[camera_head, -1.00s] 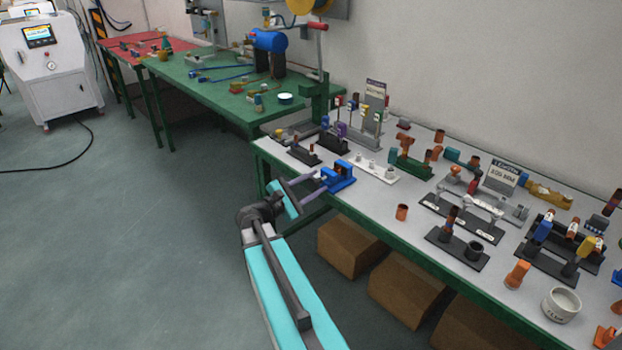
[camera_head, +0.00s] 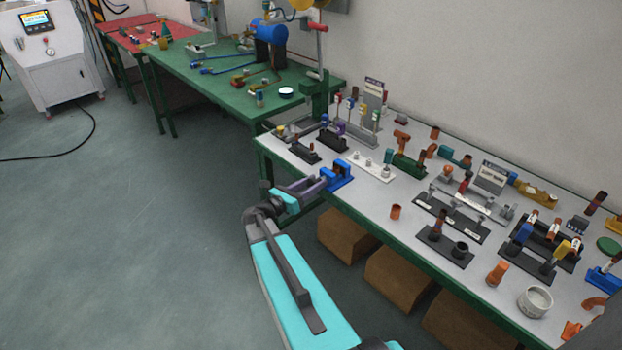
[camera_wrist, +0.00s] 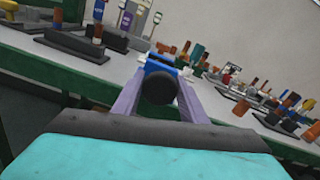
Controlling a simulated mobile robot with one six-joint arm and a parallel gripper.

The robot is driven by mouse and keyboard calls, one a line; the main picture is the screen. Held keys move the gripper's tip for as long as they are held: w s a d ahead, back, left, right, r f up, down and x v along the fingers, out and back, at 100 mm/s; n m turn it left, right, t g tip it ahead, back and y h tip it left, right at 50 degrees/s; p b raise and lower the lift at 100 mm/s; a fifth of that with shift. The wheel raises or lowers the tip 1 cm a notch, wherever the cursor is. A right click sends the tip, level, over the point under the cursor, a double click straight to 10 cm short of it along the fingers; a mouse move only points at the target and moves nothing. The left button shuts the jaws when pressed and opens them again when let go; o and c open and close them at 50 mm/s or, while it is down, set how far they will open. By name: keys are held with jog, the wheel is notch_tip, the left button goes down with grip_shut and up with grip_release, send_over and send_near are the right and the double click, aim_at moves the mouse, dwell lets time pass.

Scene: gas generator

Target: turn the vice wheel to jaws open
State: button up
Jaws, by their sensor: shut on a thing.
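The blue vice (camera_head: 338,174) sits at the left front edge of the grey bench top. It also shows in the wrist view (camera_wrist: 160,65), straight ahead. Its dark round wheel (camera_wrist: 158,88) faces me in the wrist view, between my two purple fingers. My gripper (camera_head: 319,183) reaches in from the front left, at the vice's near side. It is shut on the wheel, one finger on each side. In the head view the wheel is hidden by the fingers, and the gap between the vice jaws is too small to judge.
A white rack (camera_head: 370,169) and a dark block (camera_head: 304,151) flank the vice on the bench (camera_head: 400,208). An orange cup (camera_head: 395,211) stands to the right. Brown boxes (camera_head: 345,237) lie under the bench.

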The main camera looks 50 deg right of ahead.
jog(key=shift+w+r+n+p, duration=0.1)
jog(key=shift+n+p, duration=0.35)
jog(key=shift+n, duration=0.2)
jog(key=shift+w+r+n+p, duration=0.1)
jog(key=shift+n+p, duration=0.35)
jog(key=shift+n, duration=0.2)
jog(key=o, duration=1)
jog(key=shift+f, duration=0.1)
jog(key=shift+o, duration=0.3)
jog(key=shift+s, duration=0.1)
jog(key=shift+f, duration=0.1)
jog(key=shift+a, duration=0.1)
jog(key=a+b, duration=0.3)
jog(key=a, duration=1)
jog(key=shift+w+a, duration=0.25)
jog(key=shift+w, duration=0.2)
